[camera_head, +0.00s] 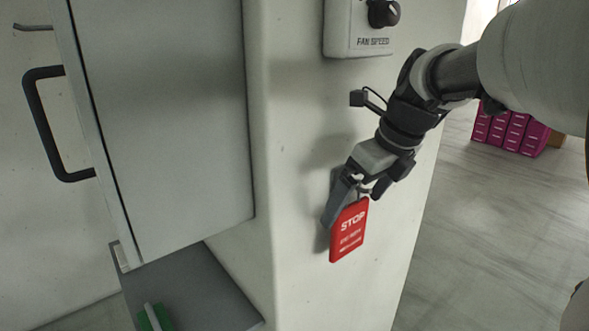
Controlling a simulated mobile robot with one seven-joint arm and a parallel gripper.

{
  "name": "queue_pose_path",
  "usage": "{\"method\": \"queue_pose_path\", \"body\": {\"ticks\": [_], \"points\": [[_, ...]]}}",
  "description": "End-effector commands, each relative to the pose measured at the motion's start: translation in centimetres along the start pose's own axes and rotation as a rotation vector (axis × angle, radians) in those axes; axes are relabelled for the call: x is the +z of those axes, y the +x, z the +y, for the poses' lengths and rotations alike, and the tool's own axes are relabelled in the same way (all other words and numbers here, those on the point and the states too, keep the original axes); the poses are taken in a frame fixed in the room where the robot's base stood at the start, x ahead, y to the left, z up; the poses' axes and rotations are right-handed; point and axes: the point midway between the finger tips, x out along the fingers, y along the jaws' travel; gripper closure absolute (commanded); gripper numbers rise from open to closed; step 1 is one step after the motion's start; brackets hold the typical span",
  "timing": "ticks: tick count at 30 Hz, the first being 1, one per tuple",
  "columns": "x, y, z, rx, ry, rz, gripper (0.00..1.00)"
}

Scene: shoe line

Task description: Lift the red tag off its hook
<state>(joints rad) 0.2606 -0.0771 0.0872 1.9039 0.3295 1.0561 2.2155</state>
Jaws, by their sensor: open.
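The red tag (347,232) hangs on the white wall in the middle of the head view. It reads STOP in white letters, with smaller lines below that are too small to read. My gripper (352,205) reaches in from the upper right. Its jaws are open around the top of the tag, one finger to the left and the other to the right. A bit of metal shows between the fingers just above the tag. The hook is mostly hidden behind the gripper, and I cannot tell whether the fingers touch the tag.
A FAN SPEED box (358,28) with a black knob is on the wall above. A grey cabinet door (170,120) with a black handle (50,125) stands at left, above a dark shelf (205,290) holding a green object (155,317). Magenta boxes (510,128) sit on open floor at right.

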Motion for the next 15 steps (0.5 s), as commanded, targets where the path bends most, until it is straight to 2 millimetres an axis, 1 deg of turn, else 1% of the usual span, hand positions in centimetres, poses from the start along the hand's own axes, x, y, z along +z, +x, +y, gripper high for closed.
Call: {"method": "queue_pose_path", "body": {"ticks": [1, 3, 6, 9, 15], "points": [[-0.2, 1.1, 0.0, 0.004, 0.001, 0.004, 0.00], [-0.3, 2.1, 0.0, 0.004, 0.001, 0.004, 0.00], [-0.3, 3.2, 0.0, 0.003, 0.000, 0.003, 0.00], [-0.2, 3.7, -0.1, 0.001, 0.000, 0.001, 0.00], [-0.2, 3.7, -0.1, 0.001, -0.001, 0.001, 0.00]]}}
